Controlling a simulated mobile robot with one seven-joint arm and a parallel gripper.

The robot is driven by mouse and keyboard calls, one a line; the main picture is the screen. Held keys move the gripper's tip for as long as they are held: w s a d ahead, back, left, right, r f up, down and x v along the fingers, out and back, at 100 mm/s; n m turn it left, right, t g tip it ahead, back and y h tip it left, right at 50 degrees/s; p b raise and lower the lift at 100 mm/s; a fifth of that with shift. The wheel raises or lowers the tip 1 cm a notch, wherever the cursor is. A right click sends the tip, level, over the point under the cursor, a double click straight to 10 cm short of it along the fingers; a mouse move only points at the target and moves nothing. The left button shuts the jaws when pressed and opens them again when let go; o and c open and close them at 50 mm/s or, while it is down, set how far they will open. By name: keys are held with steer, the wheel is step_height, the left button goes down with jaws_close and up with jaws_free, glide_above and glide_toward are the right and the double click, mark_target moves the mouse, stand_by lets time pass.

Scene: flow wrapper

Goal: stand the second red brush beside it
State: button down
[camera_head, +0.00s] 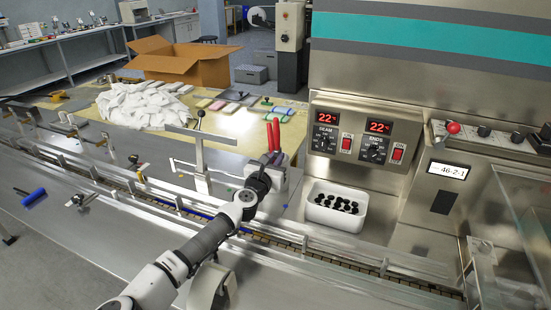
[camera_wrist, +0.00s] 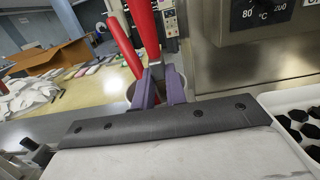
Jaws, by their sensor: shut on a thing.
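Two red brushes show as upright red handles. My gripper (camera_wrist: 160,82) is shut on the nearer red brush (camera_wrist: 143,25), which stands between its purple fingers. The other red brush (camera_wrist: 122,45) leans left just beyond it, its lower end behind the left finger. A round, grey-rimmed container (camera_wrist: 131,92) is behind the fingers; I cannot tell whether the held brush's end is inside or above it. In the head view, my gripper (camera_head: 268,164) is below the two handles, the left one (camera_head: 269,137) and the right one (camera_head: 277,134) close together. The bristles are hidden.
A white bin (camera_head: 321,213) of black knobs stands right of my gripper, before the control panel (camera_head: 353,150). A T-shaped metal stand (camera_head: 200,158) is to the left. Behind lie a white pile (camera_head: 143,106) and an open cardboard box (camera_head: 180,65). The conveyor (camera_head: 150,200) runs in front.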

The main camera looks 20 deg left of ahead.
steer(key=shift+f, duration=0.2)
steer(key=c, duration=1.3)
jaws_free()
steer(key=shift+c, duration=0.2)
steer(key=s+b, duration=0.4)
steer(key=s, duration=0.9)
steer(key=shift+s+a+f, duration=0.2)
steer(key=shift+s+f, duration=0.05)
steer(key=shift+s, duration=0.15)
